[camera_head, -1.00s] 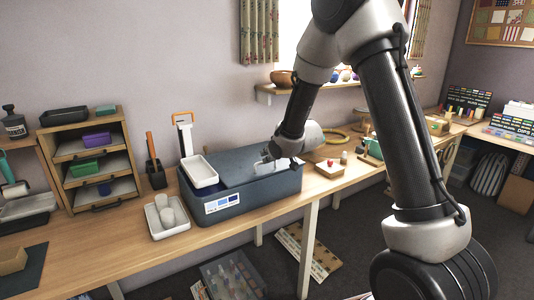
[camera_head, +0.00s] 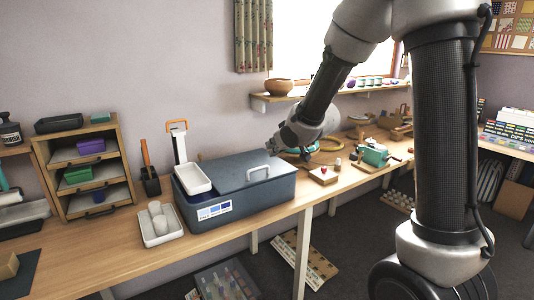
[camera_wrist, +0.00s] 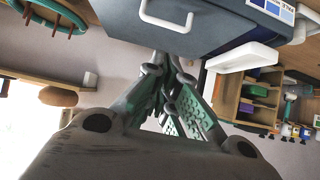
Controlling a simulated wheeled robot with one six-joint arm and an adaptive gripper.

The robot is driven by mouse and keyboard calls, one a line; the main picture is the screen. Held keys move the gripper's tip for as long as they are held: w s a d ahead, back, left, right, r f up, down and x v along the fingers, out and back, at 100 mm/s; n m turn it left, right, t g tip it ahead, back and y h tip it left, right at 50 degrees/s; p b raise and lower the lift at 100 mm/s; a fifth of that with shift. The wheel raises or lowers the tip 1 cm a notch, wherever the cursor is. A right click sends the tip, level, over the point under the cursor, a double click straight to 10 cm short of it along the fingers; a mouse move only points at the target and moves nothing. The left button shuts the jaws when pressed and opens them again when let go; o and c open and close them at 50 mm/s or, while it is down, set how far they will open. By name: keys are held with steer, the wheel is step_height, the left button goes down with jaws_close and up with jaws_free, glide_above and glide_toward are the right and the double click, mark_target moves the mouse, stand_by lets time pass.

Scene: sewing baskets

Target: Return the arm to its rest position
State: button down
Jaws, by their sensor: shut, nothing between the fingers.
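My gripper (camera_head: 273,147) is shut and empty. In the head view it hangs above the back right of the blue-grey box (camera_head: 250,202), apart from the white lid handle (camera_head: 258,172). In the wrist view its green-padded fingers (camera_wrist: 168,62) come together at the tips, with nothing between them. The handle also shows there (camera_wrist: 166,20), inverted, beyond the tips. The lid lies flat on the box, and a white tray (camera_head: 193,178) rests on the box's left end.
A tray of white cylinders (camera_head: 147,240) stands left of the box, and a small drawer cabinet (camera_head: 128,166) farther left. A green device (camera_head: 374,154) and a small wooden block (camera_head: 323,178) are to the right. A wall shelf (camera_head: 262,100) hangs behind my arm.

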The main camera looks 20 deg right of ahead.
steer(key=s+d+f+m+g+h, duration=0.1)
steer(key=s+d+f+g+h, duration=0.2)
steer(key=s, duration=0.5)
steer(key=s+d+f+g+h, duration=0.1)
steer(key=s+d+f+g, duration=0.15)
steer(key=s+d, duration=0.4)
steer(key=s+d+r+m, duration=0.1)
steer(key=s+d+r, duration=0.1)
steer(key=s+r, duration=0.4)
steer(key=s+d+r+m, duration=0.1)
steer(key=s+r, duration=0.5)
steer(key=s, duration=0.9)
steer(key=shift+s+d+r+m+g, duration=0.15)
steer(key=shift+d+m+g, duration=0.15)
steer(key=shift+d+g, duration=0.05)
